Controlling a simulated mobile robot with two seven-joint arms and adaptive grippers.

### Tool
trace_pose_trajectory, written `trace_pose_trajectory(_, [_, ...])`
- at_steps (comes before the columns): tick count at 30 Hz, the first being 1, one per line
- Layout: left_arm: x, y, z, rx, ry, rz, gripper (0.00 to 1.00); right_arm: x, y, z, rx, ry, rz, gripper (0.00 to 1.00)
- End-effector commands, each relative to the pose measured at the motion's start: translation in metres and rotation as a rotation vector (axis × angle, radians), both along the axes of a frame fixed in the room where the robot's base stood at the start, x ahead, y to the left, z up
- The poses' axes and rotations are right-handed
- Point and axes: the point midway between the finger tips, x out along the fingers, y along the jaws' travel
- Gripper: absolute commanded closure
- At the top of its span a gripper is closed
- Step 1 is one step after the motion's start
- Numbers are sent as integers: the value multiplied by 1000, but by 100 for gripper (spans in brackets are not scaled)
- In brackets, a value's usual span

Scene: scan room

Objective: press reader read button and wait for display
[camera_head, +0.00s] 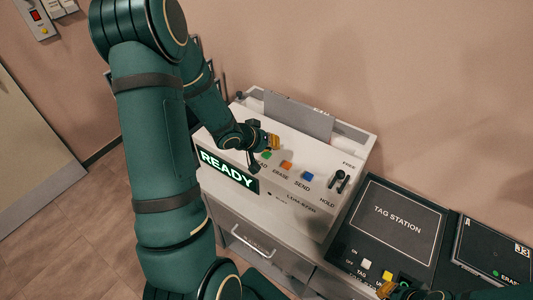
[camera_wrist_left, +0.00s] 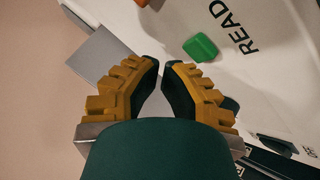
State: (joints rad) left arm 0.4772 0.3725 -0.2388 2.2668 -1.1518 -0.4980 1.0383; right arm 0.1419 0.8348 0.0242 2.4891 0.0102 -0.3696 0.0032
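The reader (camera_head: 325,205) is a white box on a cabinet, and its lit display (camera_head: 228,172) shows READY. Its green read button (camera_head: 266,155) is partly hidden behind my left gripper in the head view; it shows clearly in the left wrist view (camera_wrist_left: 200,47), beside the word READ. My left gripper (camera_head: 262,142) is by the green button, its fingertips (camera_wrist_left: 162,64) close together with nothing between them. In the wrist view the button is just past the fingertips; contact is not visible. My right gripper (camera_head: 388,289) is partly seen at the bottom edge, near the tag station's buttons.
The black tag station (camera_head: 398,222) stands to the right. A grey panel (camera_head: 298,115) rises behind the reader.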

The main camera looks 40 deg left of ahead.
Motion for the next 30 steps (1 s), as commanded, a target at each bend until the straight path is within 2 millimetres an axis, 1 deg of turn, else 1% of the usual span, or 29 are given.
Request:
trace_pose_trajectory(9, [0,0,-1,0,0,0,100,0,0,0,0,0,0,100])
trace_pose_trajectory(18, [0,0,-9,0,0,0,100,0,0,-3,0,0,0,100])
trace_pose_trajectory(30, [0,0,-9,0,0,0,100,0,0,-3,0,0,0,100])
